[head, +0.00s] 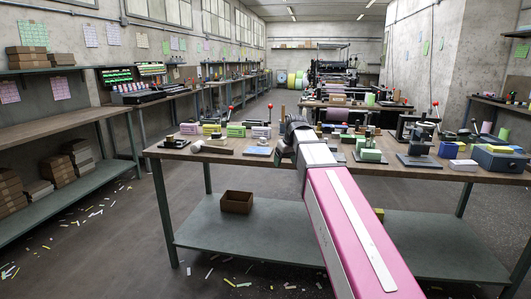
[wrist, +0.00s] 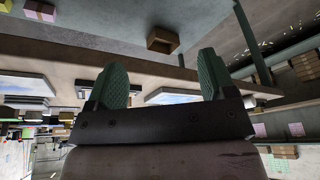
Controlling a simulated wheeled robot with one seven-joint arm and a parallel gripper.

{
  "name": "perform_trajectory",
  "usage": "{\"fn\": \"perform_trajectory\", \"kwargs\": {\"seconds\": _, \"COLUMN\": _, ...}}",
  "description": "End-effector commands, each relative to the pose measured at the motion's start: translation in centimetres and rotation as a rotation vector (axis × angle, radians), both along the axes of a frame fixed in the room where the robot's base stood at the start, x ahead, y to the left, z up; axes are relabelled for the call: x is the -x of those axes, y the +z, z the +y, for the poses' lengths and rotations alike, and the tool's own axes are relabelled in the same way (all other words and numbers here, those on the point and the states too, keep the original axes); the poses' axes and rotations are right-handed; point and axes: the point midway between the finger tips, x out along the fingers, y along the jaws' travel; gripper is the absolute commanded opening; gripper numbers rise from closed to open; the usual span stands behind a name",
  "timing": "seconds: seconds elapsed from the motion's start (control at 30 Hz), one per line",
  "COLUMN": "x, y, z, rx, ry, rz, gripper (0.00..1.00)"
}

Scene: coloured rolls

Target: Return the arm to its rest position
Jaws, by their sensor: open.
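My arm reaches forward from the lower right of the head view as a pink and white link. The arm's far end is in front of the wooden workbench (head: 230,157) in the head view.
The workbench carries several small devices and coloured blocks, with a blue-grey box (head: 500,158) at the right. A cardboard box (head: 236,202) stands on its lower shelf and also shows in the wrist view (wrist: 162,40). Open floor (head: 130,235) with paper scraps lies at the left.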

Motion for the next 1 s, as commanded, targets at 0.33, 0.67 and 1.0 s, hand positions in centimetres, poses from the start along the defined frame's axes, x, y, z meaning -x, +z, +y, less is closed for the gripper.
{"fn": "perform_trajectory", "kwargs": {"seconds": 0.33, "x": 4.7, "y": -11.8, "z": -3.5, "rx": 0.022, "ry": -0.145, "rz": 0.100, "gripper": 0.77}}
{"fn": "perform_trajectory", "kwargs": {"seconds": 0.67, "x": 11.3, "y": -22.5, "z": -6.9, "rx": 0.053, "ry": -0.296, "rz": 0.196, "gripper": 0.77}}
{"fn": "perform_trajectory", "kwargs": {"seconds": 1.0, "x": 19.0, "y": -31.0, "z": -9.7, "rx": 0.088, "ry": -0.433, "rz": 0.284, "gripper": 0.77}}
